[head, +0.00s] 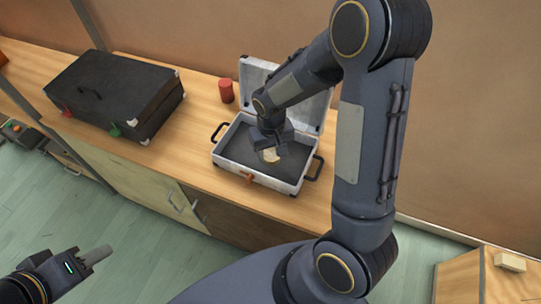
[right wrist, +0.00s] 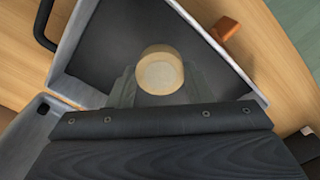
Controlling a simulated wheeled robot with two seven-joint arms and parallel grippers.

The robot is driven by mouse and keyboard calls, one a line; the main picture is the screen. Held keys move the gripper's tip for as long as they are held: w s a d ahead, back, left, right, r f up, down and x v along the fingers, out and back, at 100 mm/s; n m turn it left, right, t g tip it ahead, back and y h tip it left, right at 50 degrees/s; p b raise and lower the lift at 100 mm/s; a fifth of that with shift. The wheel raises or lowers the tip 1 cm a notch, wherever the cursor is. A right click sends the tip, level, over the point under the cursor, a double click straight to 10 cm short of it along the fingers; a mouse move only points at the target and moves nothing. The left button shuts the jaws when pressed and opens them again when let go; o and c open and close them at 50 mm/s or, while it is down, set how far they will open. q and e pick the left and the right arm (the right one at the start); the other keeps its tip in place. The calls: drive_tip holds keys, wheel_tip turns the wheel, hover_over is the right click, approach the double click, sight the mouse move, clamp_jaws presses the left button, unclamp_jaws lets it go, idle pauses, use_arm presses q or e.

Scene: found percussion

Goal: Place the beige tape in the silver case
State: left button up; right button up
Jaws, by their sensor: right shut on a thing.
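The silver case (head: 232,169) stands open on the wooden counter, its lid raised at the back and its inside dark grey. My right gripper (head: 270,152) is inside the case's outline, pointing down. It is shut on the beige tape (head: 271,155), a round roll that also shows between the fingers in the right wrist view (right wrist: 160,73). The tape is over the dark case floor; I cannot tell whether it touches it. The case rim (right wrist: 215,45) shows around it in the right wrist view. My left gripper (head: 98,254) is at the lower left, away from the counter; its jaw opening is unclear.
A closed black case (head: 115,92) lies on the counter to the left. A red cylinder (head: 226,91) stands behind the silver case's left side. An orange latch (head: 249,179) sits on the case front. The raised lid (head: 254,78) is close behind my right arm.

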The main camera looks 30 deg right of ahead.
sight(271, 153)
drive_tip(key=shift+w+f, duration=0.2)
drive_tip(key=shift+f, duration=0.1)
drive_tip(key=shift+w+f, duration=0.15)
drive_tip(key=shift+f, duration=1.5)
drive_tip(key=shift+f, duration=0.1)
drive_tip(key=o, duration=1)
drive_tip(key=shift+c, duration=0.2)
